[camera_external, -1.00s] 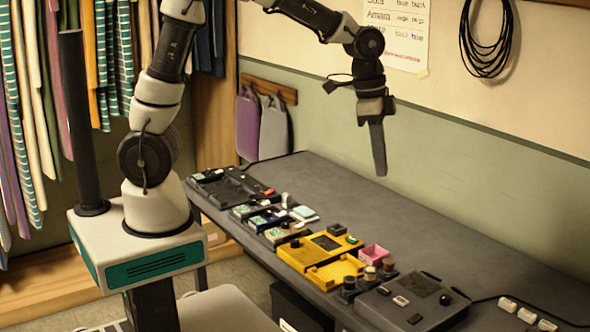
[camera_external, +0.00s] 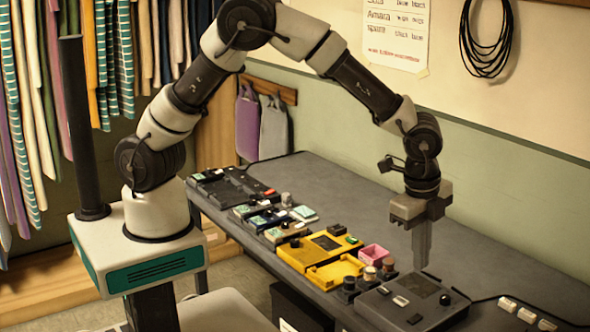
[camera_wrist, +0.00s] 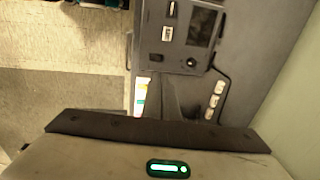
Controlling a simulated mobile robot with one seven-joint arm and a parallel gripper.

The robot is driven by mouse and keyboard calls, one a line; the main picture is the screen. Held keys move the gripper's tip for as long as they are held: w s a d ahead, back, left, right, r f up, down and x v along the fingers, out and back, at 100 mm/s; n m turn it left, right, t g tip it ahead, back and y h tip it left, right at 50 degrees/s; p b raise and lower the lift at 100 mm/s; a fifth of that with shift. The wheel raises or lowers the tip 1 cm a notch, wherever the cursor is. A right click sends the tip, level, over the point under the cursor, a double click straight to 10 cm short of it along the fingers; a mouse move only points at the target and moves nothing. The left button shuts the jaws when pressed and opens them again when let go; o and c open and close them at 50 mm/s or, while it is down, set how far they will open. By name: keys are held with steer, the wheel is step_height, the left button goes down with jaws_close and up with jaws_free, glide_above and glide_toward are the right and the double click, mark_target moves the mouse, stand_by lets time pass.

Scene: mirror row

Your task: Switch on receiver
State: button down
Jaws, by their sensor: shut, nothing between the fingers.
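The grey device (camera_external: 385,316), which looks like the receiver, lies at the near end of the table. It has a dark screen, a round black knob (camera_external: 445,299) and several small switches or buttons. In the wrist view the grey device (camera_wrist: 153,38) is at the top, with its screen and knob to the right and small switches to the left. I cannot tell which positions the switches are in. My gripper (camera_external: 421,264) points down, shut and empty, above the far side of the grey device and apart from it.
A yellow device (camera_external: 300,257), a pink box (camera_external: 374,252) and round knobs stand left of the grey device. Several white blocks on a cable (camera_external: 527,315) lie to its right. Other small devices fill the table's far left. The table along the wall (camera_external: 350,205) is clear.

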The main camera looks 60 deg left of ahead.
mark_target(419, 315)
steer(key=f, duration=0.4)
steer(key=w+f, duration=0.1)
steer(key=f, duration=0.8)
steer(key=shift+w, duration=0.4)
